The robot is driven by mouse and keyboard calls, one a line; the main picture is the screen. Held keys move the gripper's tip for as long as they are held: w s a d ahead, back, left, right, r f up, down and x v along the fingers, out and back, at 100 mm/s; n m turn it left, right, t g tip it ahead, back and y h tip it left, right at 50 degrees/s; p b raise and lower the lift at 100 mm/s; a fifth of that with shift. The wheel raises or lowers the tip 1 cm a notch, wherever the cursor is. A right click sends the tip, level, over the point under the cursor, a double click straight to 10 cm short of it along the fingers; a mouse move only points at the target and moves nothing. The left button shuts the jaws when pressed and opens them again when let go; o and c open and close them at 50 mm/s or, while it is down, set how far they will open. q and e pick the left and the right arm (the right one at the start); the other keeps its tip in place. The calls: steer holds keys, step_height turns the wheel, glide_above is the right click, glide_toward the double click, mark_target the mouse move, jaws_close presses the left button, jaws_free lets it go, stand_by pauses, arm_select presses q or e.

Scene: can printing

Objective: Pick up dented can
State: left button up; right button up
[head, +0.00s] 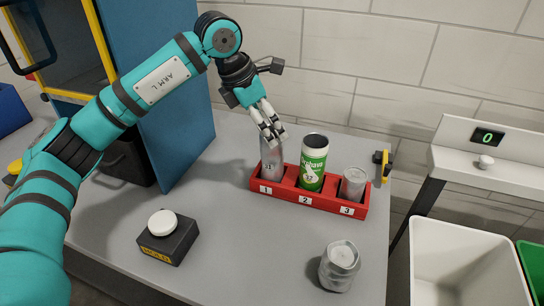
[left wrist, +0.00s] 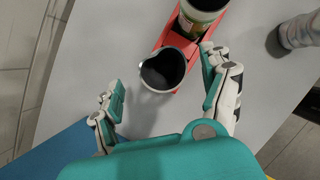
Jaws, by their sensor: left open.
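A bare silver can (head: 271,158) stands upright in slot 1 of the red rack (head: 333,204). In the left wrist view this can (left wrist: 165,72) shows a dark open top with an uneven rim. My left gripper (head: 272,133) is above slot 1, pointing down. In the left wrist view its open fingers (left wrist: 163,76) lie on either side of the can's top, with visible gaps. Another silver can (head: 339,267) stands on the table in front of the rack; its sides look uneven. My right gripper is not in view.
A green printed can (head: 313,165) stands in slot 2, close beside slot 1, and a short silver can (head: 354,182) is in slot 3. A black box with a white button (head: 162,222) is at front left. A blue panel (head: 178,120) rises left of the rack. A white bin (head: 460,265) is at right.

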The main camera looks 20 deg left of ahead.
mark_target(272, 158)
arm_select(q)
steer(key=x, duration=0.4)
steer(key=shift+s+f+p, duration=0.2)
steer(key=shift+p, duration=0.1)
steer(key=shift+c, duration=0.4)
steer(key=c, duration=0.8)
